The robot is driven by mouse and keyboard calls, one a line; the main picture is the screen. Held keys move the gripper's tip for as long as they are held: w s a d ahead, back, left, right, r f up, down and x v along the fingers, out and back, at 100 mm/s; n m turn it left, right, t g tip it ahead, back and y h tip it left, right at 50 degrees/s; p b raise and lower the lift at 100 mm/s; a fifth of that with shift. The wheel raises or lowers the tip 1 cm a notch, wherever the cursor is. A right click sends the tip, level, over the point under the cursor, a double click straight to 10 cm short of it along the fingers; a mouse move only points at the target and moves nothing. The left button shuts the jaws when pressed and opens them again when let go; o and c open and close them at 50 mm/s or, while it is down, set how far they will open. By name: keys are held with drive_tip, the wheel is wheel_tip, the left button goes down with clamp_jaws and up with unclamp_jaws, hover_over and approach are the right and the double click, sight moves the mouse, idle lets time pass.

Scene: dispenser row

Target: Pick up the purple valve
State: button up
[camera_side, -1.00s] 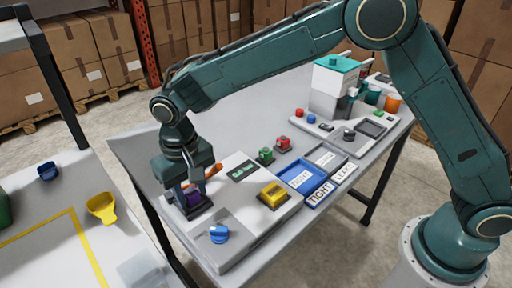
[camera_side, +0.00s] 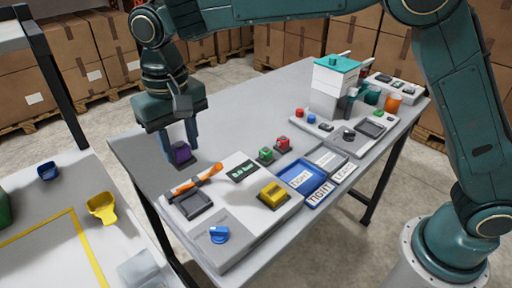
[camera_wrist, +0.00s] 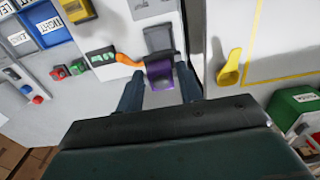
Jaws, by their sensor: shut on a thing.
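The purple valve (camera_side: 181,153) is between the two fingers of my gripper (camera_side: 180,146), which is shut on it. The valve is held above the table, clear of the grey scale platform. The wrist view shows the purple valve (camera_wrist: 159,80) between the dark blue fingers (camera_wrist: 160,92).
A yellow scoop (camera_side: 102,208) lies on the left table.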

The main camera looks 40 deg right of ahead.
sight(180, 147)
wheel_tip(180, 147, up, 8)
drive_tip(key=shift+f, duration=0.25)
